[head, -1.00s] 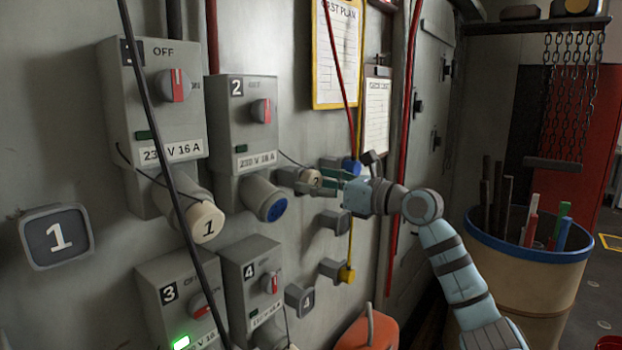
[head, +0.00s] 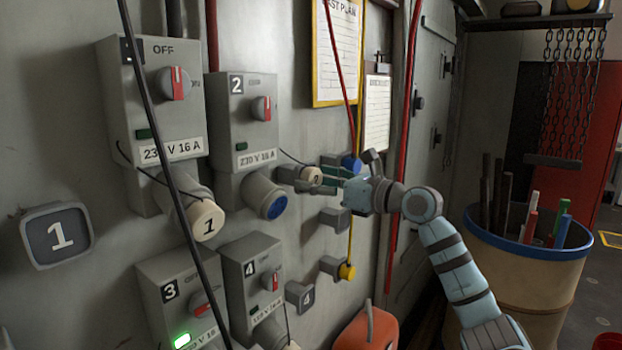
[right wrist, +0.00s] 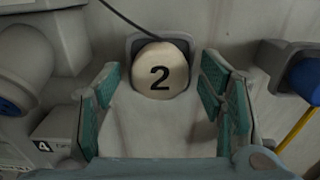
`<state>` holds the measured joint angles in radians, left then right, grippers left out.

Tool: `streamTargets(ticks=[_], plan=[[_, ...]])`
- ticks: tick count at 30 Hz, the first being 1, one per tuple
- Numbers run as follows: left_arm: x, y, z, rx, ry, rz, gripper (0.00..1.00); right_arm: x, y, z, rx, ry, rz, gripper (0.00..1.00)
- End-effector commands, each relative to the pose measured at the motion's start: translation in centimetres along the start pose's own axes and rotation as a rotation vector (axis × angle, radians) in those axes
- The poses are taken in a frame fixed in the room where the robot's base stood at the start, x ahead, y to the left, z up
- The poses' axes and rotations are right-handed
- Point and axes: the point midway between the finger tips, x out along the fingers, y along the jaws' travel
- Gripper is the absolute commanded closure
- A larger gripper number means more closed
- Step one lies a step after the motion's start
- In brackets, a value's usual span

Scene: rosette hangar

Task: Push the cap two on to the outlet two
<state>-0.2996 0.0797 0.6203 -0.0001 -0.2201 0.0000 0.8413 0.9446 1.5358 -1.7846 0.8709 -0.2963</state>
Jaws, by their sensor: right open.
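Cap two (head: 316,176) is cream with a black 2 and sits at a grey wall holder (head: 289,173), right of outlet two. It faces me in the right wrist view (right wrist: 160,72). Outlet two (head: 268,200) is a grey cylinder with a blue face under switch box 2 (head: 243,115). My right gripper (head: 325,177) is open at the cap, reaching in from the right. In the right wrist view its teal-padded fingers (right wrist: 162,76) stand on either side of the cap, with gaps visible. My left gripper is not in view.
Cap one (head: 207,222) covers the outlet at left. A blue-ended holder (head: 350,165) is just right of my gripper, with grey and yellow ones (head: 345,271) below. A black cable (head: 160,130) crosses the left. A barrel (head: 525,270) stands at right.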

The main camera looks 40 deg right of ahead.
Motion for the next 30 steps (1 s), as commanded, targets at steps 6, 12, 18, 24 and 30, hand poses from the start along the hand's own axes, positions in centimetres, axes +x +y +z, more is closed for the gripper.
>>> streamTargets(ticks=[6, 12, 18, 24, 30], plan=[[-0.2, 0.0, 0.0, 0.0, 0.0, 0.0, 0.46, 0.0, 0.0, 0.1, 0.0, 0.0, 0.0, 0.37], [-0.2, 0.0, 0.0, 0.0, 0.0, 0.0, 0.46, 0.0, 0.0, 0.1, 0.0, 0.0, 0.0, 0.62], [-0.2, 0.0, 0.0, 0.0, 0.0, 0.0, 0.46, 0.0, 0.0, 0.1, -0.001, 0.0, 0.0, 0.94], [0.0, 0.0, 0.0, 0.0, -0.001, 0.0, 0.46, -0.2, 0.0, 0.0, -0.001, -0.001, -0.001, 1.0], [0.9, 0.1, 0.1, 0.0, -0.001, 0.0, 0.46, -0.9, -0.1, -0.1, -0.002, -0.002, -0.002, 1.0]])
